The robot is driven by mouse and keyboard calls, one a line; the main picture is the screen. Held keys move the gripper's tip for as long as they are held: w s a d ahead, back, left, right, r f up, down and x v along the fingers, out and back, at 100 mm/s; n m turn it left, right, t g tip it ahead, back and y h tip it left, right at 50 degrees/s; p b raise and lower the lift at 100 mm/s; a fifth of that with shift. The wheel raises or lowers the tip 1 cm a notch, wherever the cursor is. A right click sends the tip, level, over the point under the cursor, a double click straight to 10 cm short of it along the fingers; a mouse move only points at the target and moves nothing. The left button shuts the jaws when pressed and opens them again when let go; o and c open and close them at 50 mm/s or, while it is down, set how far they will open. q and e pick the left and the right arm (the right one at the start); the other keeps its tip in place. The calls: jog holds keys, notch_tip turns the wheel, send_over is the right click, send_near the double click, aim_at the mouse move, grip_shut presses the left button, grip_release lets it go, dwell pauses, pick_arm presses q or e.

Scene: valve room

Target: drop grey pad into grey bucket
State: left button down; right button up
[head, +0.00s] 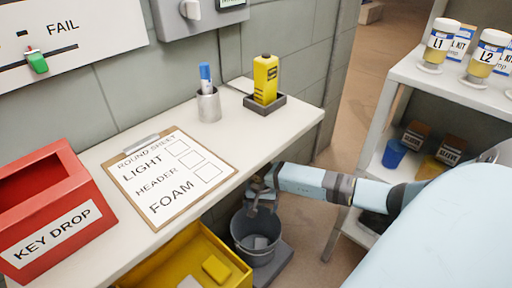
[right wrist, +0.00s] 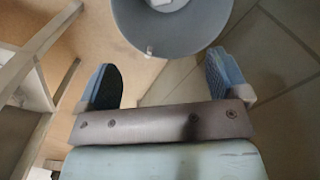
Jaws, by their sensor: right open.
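The grey bucket (head: 240,232) stands low beside the counter, on a grey base. A light grey pad (head: 261,242) lies inside it at the bottom. My right gripper (head: 262,202) is above the bucket's rim, open and empty. In the right wrist view, the open fingers of the right gripper (right wrist: 164,82) are apart with nothing between them, and the bucket (right wrist: 190,40) shows beyond them. Part of the pale pad (right wrist: 166,3) shows inside it at the top edge. My left gripper is not in view.
A yellow bin (head: 236,277) left of the bucket holds a yellow pad (head: 215,268) and a whitish piece (head: 190,282). The counter (head: 225,140) overhangs near the bucket and carries a clipboard (head: 168,175) and red key box (head: 50,212). A shelf (head: 400,75) stands right.

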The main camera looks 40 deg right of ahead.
notch_tip(320, 180, up, 5)
jog(key=shift+r+p, duration=0.2)
jog(key=shift+p, duration=0.5)
jog(key=shift+s, duration=0.1)
